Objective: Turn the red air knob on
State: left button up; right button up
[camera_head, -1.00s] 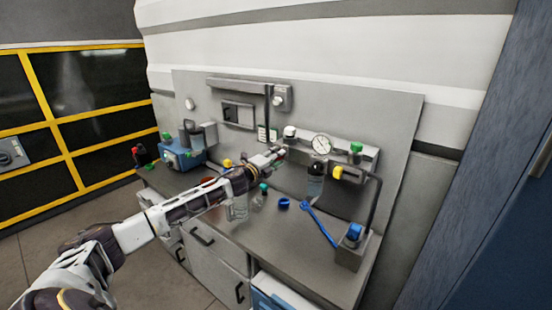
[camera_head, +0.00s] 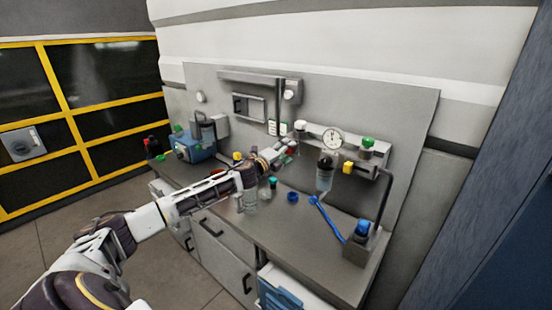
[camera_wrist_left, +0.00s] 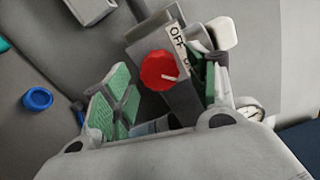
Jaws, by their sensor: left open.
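The red air knob (camera_wrist_left: 160,70) shows in the left wrist view on the face of a grey box, with a pale mark on it. A white label (camera_wrist_left: 178,40) reading OFF is beside it, with more lettering partly hidden. My left gripper (camera_head: 280,156) is at the left end of the gauge panel in the head view. In the wrist view its green-padded fingers (camera_wrist_left: 165,95) are open, one on each side of the knob. I cannot tell whether they touch it. In the head view the knob is mostly hidden by the gripper. My right gripper is not in view.
A pressure gauge (camera_head: 332,138), a green knob (camera_head: 368,142) and a yellow part (camera_head: 348,167) sit right of the gripper. A blue ring (camera_head: 292,197) and a blue-handled tool (camera_head: 327,220) lie on the bench (camera_head: 310,255). A blue machine (camera_head: 193,147) stands left.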

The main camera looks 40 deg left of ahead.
pick_arm(q)
jog(key=shift+s, duration=0.2)
jog(key=s, duration=1.1)
jog(key=shift+s+a, duration=0.2)
jog(key=shift+a, duration=0.25)
dwell(1.4)
dwell(0.6)
jog(key=shift+f, duration=0.15)
